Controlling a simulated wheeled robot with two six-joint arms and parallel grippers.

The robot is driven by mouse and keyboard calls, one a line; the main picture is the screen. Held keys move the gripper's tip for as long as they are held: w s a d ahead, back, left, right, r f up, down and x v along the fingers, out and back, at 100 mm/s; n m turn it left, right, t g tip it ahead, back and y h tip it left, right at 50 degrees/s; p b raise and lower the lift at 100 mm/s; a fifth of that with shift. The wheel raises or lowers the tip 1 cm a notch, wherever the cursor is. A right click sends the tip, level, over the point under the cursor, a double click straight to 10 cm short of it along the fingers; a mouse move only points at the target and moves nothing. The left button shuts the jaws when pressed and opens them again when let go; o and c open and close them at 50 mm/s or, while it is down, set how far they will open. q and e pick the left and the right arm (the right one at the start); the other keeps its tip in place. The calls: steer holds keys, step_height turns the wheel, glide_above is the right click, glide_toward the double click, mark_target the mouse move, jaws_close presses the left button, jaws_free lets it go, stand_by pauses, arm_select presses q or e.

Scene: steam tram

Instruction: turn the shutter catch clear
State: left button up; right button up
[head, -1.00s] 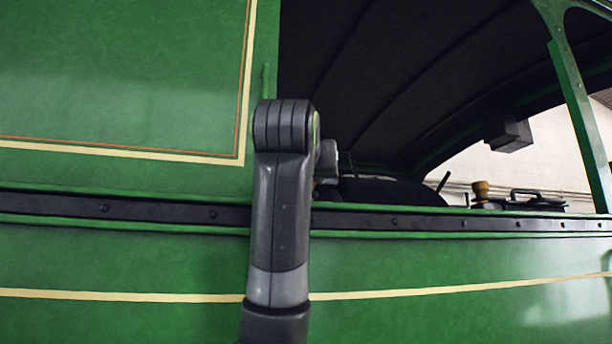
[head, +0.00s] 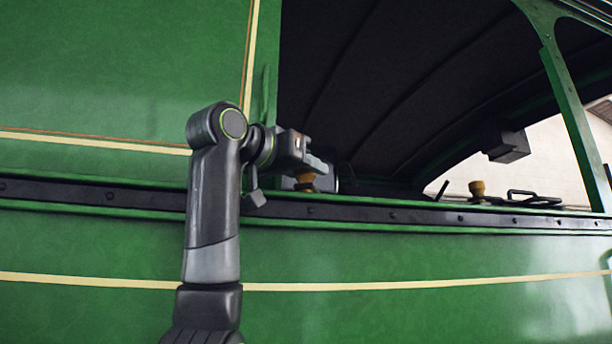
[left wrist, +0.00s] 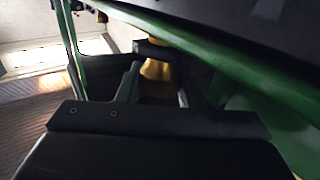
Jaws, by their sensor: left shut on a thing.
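My left gripper (head: 312,172) is at the lower left corner of the window opening, just above the dark riveted rail. It is shut on a brass-coloured piece (head: 305,184), which looks to be the shutter catch. In the left wrist view this piece (left wrist: 157,70) sits between the two fingers of the left gripper (left wrist: 155,84), with a dark bar across their tips. The fingers and wrist hide part of the piece, so I cannot tell how far it is turned. My right gripper is not in view.
The green tram side (head: 90,240) with its dark riveted rail (head: 400,214) runs across the view. A green post (head: 575,120) stands at the right. A second brass-coloured knob (head: 477,188) and a dark handle (head: 535,196) show beyond the sill. The window opening is dark inside.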

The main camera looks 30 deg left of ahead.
arm_select(q)
steer(key=shift+m+h, duration=0.5)
steer(key=shift+h, duration=0.3)
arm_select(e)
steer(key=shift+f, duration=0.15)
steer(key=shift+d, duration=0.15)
arm_select(q)
steer(key=o, duration=0.7)
steer(key=shift+o, duration=1.1)
steer(key=shift+d+r, duration=0.1)
steer(key=shift+s+d, duration=0.1)
steer(key=shift+d, duration=0.05)
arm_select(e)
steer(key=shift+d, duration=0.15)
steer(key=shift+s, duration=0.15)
